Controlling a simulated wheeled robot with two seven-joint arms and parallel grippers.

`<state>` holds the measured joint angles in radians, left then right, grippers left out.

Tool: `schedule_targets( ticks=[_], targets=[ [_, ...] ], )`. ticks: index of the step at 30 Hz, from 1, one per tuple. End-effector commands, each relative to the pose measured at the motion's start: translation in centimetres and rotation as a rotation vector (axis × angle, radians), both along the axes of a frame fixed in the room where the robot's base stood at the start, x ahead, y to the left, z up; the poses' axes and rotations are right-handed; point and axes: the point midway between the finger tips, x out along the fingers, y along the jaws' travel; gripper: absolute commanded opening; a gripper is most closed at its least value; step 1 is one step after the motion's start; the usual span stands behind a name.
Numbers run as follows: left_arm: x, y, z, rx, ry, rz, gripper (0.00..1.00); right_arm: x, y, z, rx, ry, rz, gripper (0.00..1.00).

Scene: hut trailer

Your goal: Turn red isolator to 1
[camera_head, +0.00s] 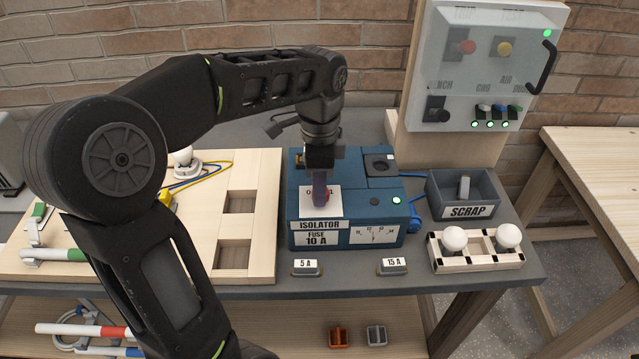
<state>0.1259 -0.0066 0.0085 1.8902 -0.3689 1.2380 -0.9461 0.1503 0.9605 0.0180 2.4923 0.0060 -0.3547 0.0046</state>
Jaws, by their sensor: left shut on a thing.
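The blue isolator box (345,238) stands on the grey bench, with "ISOLATOR" and "FUSE 10 A" labels on its front. The red isolator (322,203) sits on a white plate (334,208) on the box's sloping face. Its handle is mostly hidden by my gripper, so I cannot tell its exact angle. My left gripper (320,190) points down from above and is shut on the red isolator. A green lamp (396,200) glows on the right of the box. My right gripper is not in view.
Fuses marked 5 A (306,268) and 15 A (392,267) lie in front of the box. A scrap bin (465,195) and a bulb rack (475,250) stand right. A wooden board (262,215) lies left. A grey-white panel (480,70) rises behind.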

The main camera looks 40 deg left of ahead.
Motion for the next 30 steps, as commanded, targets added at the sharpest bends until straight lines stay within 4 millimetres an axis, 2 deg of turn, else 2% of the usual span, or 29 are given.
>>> schedule_targets(
  ticks=[6, 12, 27, 28, 30],
  targets=[
    [0.11, -0.02, 0.11, 0.0, -0.004, -0.149, 0.0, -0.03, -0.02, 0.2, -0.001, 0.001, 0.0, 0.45],
    [0.13, -0.01, 0.09, 0.0, -0.004, -0.226, 0.0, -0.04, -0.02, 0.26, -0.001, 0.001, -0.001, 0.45],
    [0.14, 0.0, 0.08, 0.001, -0.003, -0.253, 0.0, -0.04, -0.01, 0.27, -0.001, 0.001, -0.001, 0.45],
    [0.14, 0.0, 0.08, 0.001, -0.003, -0.253, 0.32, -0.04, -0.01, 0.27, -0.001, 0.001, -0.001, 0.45],
    [0.12, 0.0, 0.08, 0.001, -0.003, -0.253, 0.38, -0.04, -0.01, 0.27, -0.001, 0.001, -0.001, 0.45]
  ],
)
